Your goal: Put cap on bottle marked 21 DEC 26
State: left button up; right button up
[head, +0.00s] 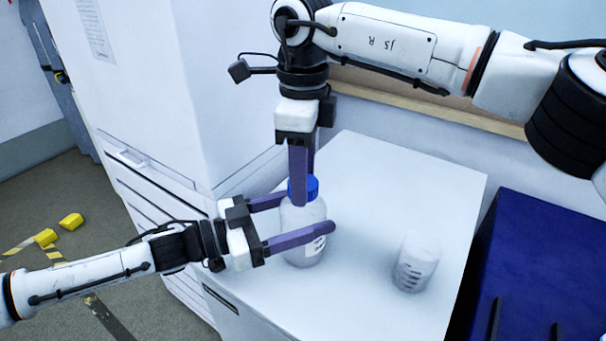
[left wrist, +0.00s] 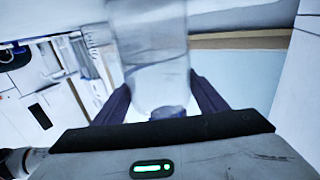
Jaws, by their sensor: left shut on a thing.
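A clear bottle (head: 303,225) with a printed label stands upright on the white cabinet top; its print is too small to read. My left gripper (head: 300,222) is shut around its sides, and the bottle also shows between the fingers in the left wrist view (left wrist: 155,65). A blue cap (head: 313,188) is at the bottle's mouth; whether it is seated there I cannot tell. My right gripper (head: 304,195) points down from above, one finger in front of the cap and the other mostly hidden behind. Whether it grips the cap is unclear.
A second whitish container (head: 416,262) with a printed label stands to the right on the cabinet top (head: 390,185). A dark blue surface (head: 545,265) lies beyond the right edge. A tall white unit stands at the back left. The cabinet top between bottle and container is clear.

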jog(key=shift+m, duration=0.9)
jog(key=o, duration=1.1)
jog(key=shift+o, duration=0.2)
jog(key=shift+r, duration=2.3)
jog(key=shift+r+n, duration=0.9)
jog(key=shift+r, duration=0.85)
jog(key=shift+c, duration=0.4)
jog(key=shift+f, duration=4.05)
